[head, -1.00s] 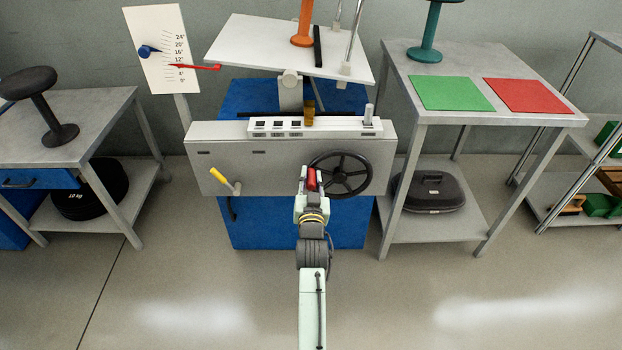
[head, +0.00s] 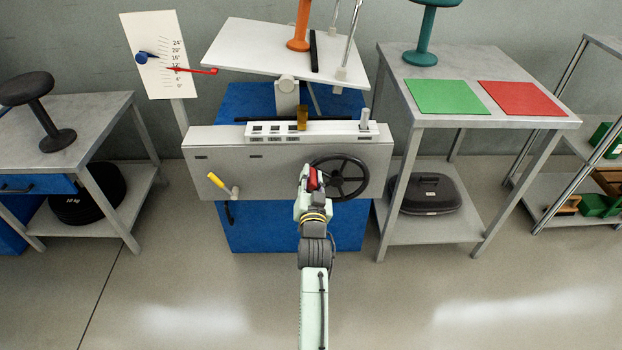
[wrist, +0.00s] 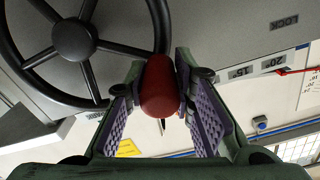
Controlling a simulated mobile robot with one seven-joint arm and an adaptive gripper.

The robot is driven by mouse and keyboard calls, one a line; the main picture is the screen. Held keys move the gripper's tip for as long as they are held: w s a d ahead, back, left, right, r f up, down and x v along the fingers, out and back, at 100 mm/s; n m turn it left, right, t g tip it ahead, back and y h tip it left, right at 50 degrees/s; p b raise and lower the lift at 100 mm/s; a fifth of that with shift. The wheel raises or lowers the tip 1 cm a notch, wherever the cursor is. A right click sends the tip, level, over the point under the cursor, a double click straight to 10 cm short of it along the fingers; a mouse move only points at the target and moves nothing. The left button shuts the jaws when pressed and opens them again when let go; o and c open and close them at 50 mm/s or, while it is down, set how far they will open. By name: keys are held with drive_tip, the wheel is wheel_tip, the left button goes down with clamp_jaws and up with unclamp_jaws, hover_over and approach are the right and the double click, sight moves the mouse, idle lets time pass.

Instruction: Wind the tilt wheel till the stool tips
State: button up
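The black tilt wheel (head: 358,199) is on the front of the grey housing (head: 230,177). Its red knob (head: 313,181) is at the rim's left side and shows large in the wrist view (wrist: 160,88). My gripper (wrist: 160,72) has a finger on each side of the knob and appears closed on it. The white stool platform (head: 255,52) slopes down to the right, with an orange stool (head: 299,40) standing on it. The red pointer (head: 195,71) on the white tilt scale (head: 150,50) lies between about 8° and 12°.
A yellow-handled lever (head: 217,181) is left on the housing. A table with green (head: 447,97) and red (head: 522,98) mats and a teal stool (head: 422,50) stands right. A dark stool (head: 45,115) stands on the left table. The floor in front is clear.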

drive_tip(key=o, duration=0.4)
drive_tip(key=s, duration=0.7)
drive_tip(key=shift+s, duration=0.25)
idle(0.4)
